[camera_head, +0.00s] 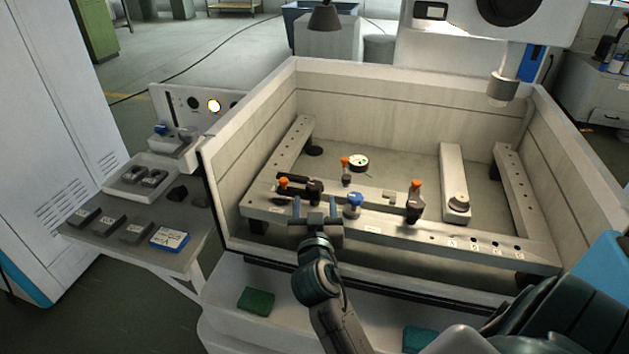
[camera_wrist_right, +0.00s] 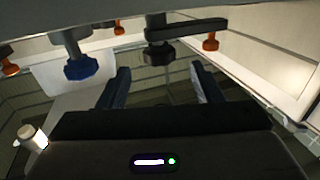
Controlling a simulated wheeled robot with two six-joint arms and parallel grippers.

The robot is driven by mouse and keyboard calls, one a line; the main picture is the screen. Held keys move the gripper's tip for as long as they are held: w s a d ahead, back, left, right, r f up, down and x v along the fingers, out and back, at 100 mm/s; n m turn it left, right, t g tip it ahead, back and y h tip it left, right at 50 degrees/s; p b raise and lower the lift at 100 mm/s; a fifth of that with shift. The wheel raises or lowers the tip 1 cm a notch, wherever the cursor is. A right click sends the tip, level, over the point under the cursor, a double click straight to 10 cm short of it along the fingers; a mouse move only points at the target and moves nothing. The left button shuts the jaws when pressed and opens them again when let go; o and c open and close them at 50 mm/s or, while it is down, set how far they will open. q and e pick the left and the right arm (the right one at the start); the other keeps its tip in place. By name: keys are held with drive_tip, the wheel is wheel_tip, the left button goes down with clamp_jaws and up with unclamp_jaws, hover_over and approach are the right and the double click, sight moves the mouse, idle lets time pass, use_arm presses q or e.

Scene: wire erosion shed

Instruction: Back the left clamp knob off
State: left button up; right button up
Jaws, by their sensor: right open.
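The left clamp (camera_head: 315,188) is black and stands on the front rail; its arm reaches left to an orange tip (camera_head: 284,182). In the right wrist view the clamp's dark knob (camera_wrist_right: 158,54) sits ahead of and between my fingers, apart from them. My right gripper (camera_head: 315,205) is open and empty at the near side of the rail, just in front of this clamp; its two fingers also show in the wrist view (camera_wrist_right: 160,85). My left gripper is not in view.
A blue knob (camera_head: 354,199) stands just right of the left clamp and also shows in the wrist view (camera_wrist_right: 80,67). Another orange-topped clamp (camera_head: 414,203) is farther right. The tank's front wall (camera_head: 360,270) lies below my arm. A side shelf (camera_head: 185,262) holds several blocks.

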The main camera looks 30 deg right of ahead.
sight(315, 181)
drive_tip(key=p+x, duration=0.2)
drive_tip(key=x, duration=0.5)
drive_tip(key=shift+w+d+r+p, duration=0.15)
drive_tip(key=shift+w+d+p, duration=0.05)
drive_tip(key=shift+w+p, duration=0.1)
drive_tip(key=shift+w+d, duration=0.35)
drive_tip(key=shift+w, duration=0.1)
drive_tip(key=c, duration=1)
